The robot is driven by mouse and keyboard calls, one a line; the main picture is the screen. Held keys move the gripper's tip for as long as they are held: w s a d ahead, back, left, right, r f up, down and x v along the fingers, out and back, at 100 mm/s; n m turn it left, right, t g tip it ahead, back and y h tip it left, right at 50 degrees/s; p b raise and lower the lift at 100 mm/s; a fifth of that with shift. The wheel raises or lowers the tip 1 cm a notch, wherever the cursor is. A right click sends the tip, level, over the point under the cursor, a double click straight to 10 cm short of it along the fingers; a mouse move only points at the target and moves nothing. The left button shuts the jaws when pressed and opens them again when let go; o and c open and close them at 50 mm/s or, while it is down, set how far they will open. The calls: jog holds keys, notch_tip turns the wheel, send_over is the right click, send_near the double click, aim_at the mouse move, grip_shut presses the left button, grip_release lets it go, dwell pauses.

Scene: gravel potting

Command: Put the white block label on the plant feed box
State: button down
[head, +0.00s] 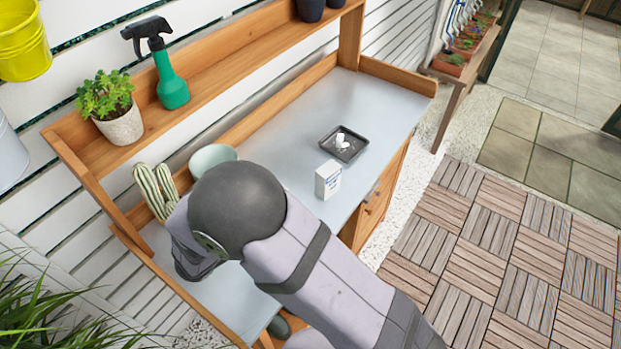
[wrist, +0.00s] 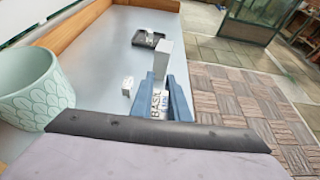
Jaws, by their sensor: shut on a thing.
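My gripper (wrist: 162,88) shows in the wrist view as two blue fingers, shut on a white block label (wrist: 158,104) with dark lettering that seems to read BASIL. The plant feed box (head: 328,180) stands upright on the grey bench top in the head view. In the wrist view the box (wrist: 163,56) is a plain pale block just beyond the fingertips, apart from the held label as far as I can tell. In the head view my arm hides the gripper and the label.
A black tray (head: 357,154) with small white pieces lies behind the box. A small white block (wrist: 127,86) stands left of my gripper. A pale green pot (wrist: 40,100) is at the left. A shelf (head: 215,72) with a plant and spray bottle runs along the back.

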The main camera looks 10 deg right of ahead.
jog(key=w+d+r+m+g+h+p, duration=0.2)
jog(key=w+d+m+g+h, duration=0.15)
jog(key=d, duration=0.85)
notch_tip(320, 180, up, 8)
jog(key=m+g, duration=0.1)
send_over(342, 163)
jog(key=shift+w+d+y+p, duration=0.1)
jog(key=shift+y+p, duration=0.2)
jog(key=shift+y, duration=0.05)
jog(key=shift+f+p, duration=1.9)
jog(key=shift+f, duration=3.15)
jog(key=shift+f, duration=0.1)
